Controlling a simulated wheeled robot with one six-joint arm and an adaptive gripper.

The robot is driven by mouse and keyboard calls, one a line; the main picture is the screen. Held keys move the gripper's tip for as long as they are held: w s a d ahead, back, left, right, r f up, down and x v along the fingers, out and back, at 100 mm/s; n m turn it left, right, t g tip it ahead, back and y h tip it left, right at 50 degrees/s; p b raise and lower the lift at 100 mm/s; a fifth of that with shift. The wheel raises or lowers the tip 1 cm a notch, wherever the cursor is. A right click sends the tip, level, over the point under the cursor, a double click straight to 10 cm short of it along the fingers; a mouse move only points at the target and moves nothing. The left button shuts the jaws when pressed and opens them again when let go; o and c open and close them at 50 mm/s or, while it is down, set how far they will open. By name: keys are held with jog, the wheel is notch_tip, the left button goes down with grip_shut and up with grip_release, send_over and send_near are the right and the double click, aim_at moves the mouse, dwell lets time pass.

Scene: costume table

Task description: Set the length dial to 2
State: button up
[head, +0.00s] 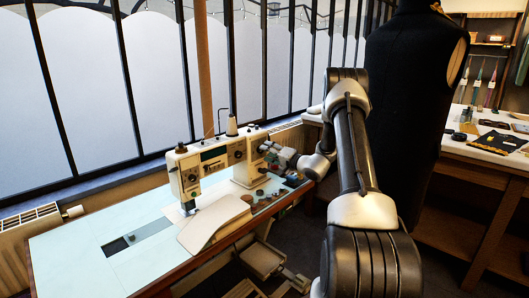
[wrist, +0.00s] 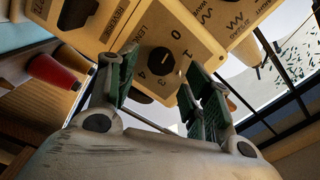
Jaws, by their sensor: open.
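The length dial (wrist: 160,61) is a round black knob on a cream panel in the wrist view.
Another panel with WAVE markings (wrist: 222,15) lies just right of the dial. A red spool-like thing (wrist: 55,72) is at the left in the wrist view. A thread cone (head: 231,127) stands on the machine. A dark dress form (head: 410,100) stands behind my arm. The table's left side (head: 75,240) is mostly clear.

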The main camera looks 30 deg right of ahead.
jog(key=shift+x, duration=1.3)
jog(key=c, duration=1)
